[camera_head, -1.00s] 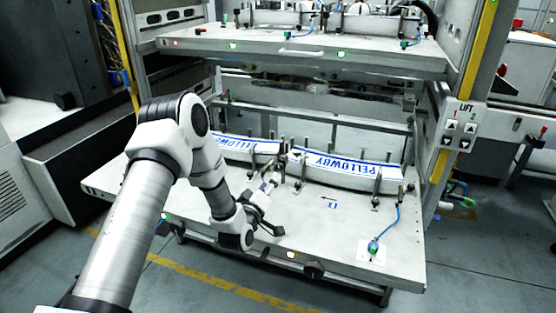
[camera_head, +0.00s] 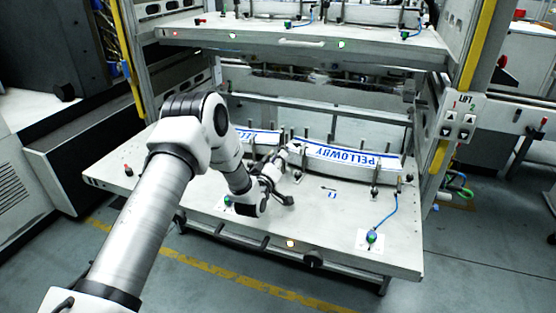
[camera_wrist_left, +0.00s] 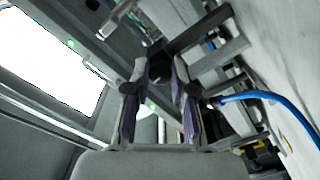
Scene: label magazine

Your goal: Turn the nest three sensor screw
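My left gripper (camera_head: 281,162) reaches over the lower shelf (camera_head: 330,215), at the near left end of a long label stack (camera_head: 352,160) printed PELLOWBY. In the left wrist view the two fingers (camera_wrist_left: 165,75) stand apart with a gap between them. A dark rounded part (camera_wrist_left: 158,62) lies at the fingertips; I cannot tell whether they touch it. A blue cable (camera_wrist_left: 268,97) runs right of the fingers. No sensor screw can be made out clearly, and the gripper and forearm hide part of the stack's end. My right gripper is not in view.
A second label stack (camera_head: 262,136) lies left, partly behind my arm. Upright posts (camera_head: 375,184) stand along the stacks. A blue cable ends at a green-lit fitting (camera_head: 372,237) on the right. The upper shelf (camera_head: 300,47) hangs above. The shelf's front middle is mostly clear.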

